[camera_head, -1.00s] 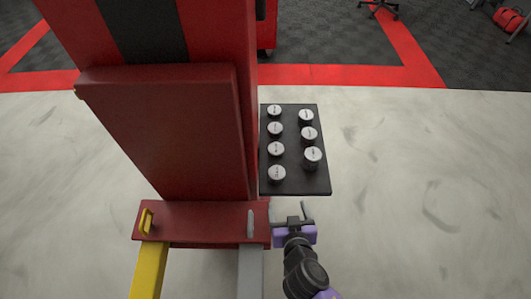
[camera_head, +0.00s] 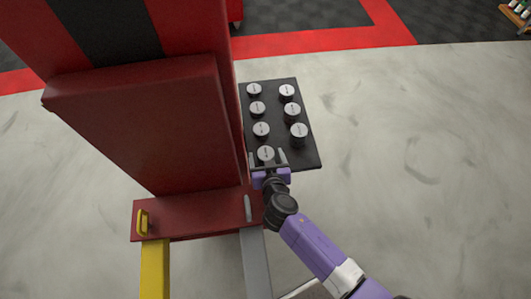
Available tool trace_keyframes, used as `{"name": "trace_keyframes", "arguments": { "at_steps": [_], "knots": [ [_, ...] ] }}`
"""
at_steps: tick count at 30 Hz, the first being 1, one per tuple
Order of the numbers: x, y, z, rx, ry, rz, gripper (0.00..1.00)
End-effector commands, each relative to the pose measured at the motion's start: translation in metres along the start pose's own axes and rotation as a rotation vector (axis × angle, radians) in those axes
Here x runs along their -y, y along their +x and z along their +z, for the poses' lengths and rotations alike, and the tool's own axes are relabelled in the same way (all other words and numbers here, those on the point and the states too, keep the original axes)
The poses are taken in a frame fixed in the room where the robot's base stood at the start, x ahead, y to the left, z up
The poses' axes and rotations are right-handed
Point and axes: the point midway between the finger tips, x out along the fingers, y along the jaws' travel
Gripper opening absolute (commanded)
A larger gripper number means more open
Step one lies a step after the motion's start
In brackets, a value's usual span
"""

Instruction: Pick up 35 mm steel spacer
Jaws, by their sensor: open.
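Several round silver spacers stand in two columns on a black tray (camera_head: 305,159). The left column runs from the far spacer (camera_head: 254,89) to the nearest spacer (camera_head: 265,153). The right column includes a large spacer (camera_head: 299,130) nearest to me. The markings on their tops are too small to read, so I cannot tell which is 35 mm. My gripper (camera_head: 267,157) is open at the tray's near edge. Its fingers are on either side of the nearest left spacer in the picture. I cannot tell their height or whether they touch it.
A dark red machine (camera_head: 140,120) stands close along the tray's left side. Its base carries a yellow handle (camera_head: 142,221) and a grey handle (camera_head: 247,208). The pale floor (camera_head: 420,150) to the right is clear.

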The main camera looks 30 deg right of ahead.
Motion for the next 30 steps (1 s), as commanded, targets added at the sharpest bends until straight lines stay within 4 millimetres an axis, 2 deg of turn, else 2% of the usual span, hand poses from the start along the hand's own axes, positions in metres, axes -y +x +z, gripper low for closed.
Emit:
{"name": "trace_keyframes", "arguments": {
  "at_steps": [4,13,24,30],
  "knots": [
    [0.0,0.014,-0.001,-0.001,0.0,0.001,0.77],
    [0.0,0.016,0.0,-0.001,0.001,0.0,0.75],
    [0.0,0.016,0.0,-0.001,0.0,0.0,0.02],
    [0.0,0.016,-0.001,-0.002,0.0,0.0,0.0]
  ]
}}
